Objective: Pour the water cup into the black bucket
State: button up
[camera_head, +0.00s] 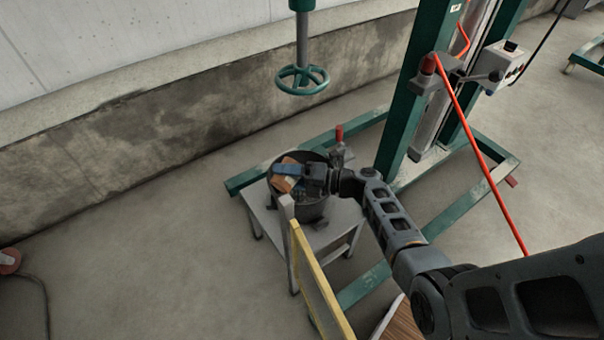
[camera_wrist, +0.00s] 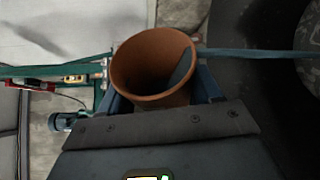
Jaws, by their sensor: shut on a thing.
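My gripper (camera_head: 290,171) is shut on an orange-brown cup (camera_head: 286,184), over the black bucket (camera_head: 313,210) in the head view. In the wrist view the cup (camera_wrist: 152,100) sits between the blue fingers with its round mouth in view. A grey-green patch shows inside the cup at its right side; I cannot tell if it is water. The black bucket (camera_wrist: 285,110) fills the right side of the wrist view. The cup looks tilted in the head view. No falling stream is visible. My gripper hides part of the bucket's mouth.
The bucket stands on a small grey table (camera_head: 268,222). A green frame (camera_head: 412,105) with a red hose (camera_head: 470,140) stands behind on the right. A green handwheel (camera_head: 302,81) hangs above the bucket. A yellow-edged panel (camera_head: 318,280) is in front.

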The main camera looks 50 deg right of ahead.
jog(key=shift+d+r+m+p, duration=0.25)
jog(key=shift+d+m+p, duration=0.1)
jog(key=shift+d+m, duration=0.25)
dwell(0.3)
jog(key=shift+d+f, duration=0.1)
jog(key=shift+f, duration=0.05)
